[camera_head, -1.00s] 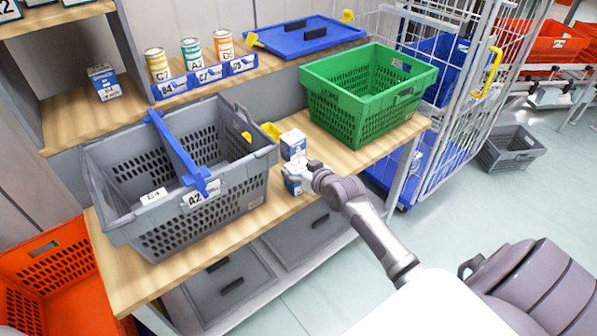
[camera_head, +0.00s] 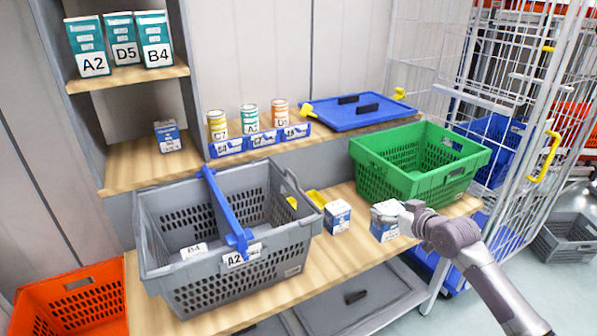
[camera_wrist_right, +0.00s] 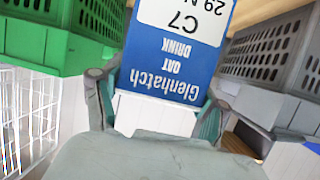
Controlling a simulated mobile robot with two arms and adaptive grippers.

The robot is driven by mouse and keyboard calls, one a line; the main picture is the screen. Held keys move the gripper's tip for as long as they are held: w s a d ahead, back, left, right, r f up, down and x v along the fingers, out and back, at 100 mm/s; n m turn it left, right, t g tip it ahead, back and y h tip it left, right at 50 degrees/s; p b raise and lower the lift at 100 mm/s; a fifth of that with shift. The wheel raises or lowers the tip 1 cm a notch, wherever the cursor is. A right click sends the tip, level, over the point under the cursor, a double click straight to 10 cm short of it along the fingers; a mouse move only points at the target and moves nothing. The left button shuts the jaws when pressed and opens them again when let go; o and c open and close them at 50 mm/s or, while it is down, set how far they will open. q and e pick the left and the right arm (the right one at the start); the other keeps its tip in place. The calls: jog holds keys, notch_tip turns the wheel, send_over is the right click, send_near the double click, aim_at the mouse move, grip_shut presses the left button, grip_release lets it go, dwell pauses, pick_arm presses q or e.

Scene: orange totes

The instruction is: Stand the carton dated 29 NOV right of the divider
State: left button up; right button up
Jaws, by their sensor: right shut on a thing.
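My right gripper (camera_head: 398,212) is shut on a blue and white carton (camera_head: 383,230) at the bench's front edge. In the right wrist view this carton (camera_wrist_right: 170,60) shows upside down between the fingers (camera_wrist_right: 160,110), reading "Glenhatch oat drink", "C7" and "29 N", the rest cut off. I cannot tell whether it touches the bench. A similar carton (camera_head: 337,217) stands on the bench to its left; its date is too small to read. The grey basket (camera_head: 190,297), labelled A2, has a blue divider (camera_head: 222,205) across it. A carton labelled B4 (camera_head: 193,250) is inside, left of the divider. My left gripper is out of view.
A green crate (camera_head: 400,185) stands right behind the held carton. Another carton (camera_head: 168,137) stands on the shelf at left. Cans and a blue lid (camera_head: 355,113) are on the rear ledge. The basket's space right of the divider looks empty where visible.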

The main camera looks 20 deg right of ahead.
jog(key=s+a+f+n+y, duration=0.1)
jog(key=s+a+f, duration=0.1)
jog(key=a, duration=0.7)
jog(key=s+a+f+y, duration=0.1)
jog(key=s+a+f, duration=0.15)
jog(key=a, duration=0.65)
jog(key=s+a+r+h, duration=0.1)
jog(key=s+a+r, duration=0.5)
jog(key=a, duration=0.5)
jog(key=shift+r+m+h+p, duration=0.4)
jog(key=shift+r+p, duration=0.05)
jog(key=shift+r, duration=0.45)
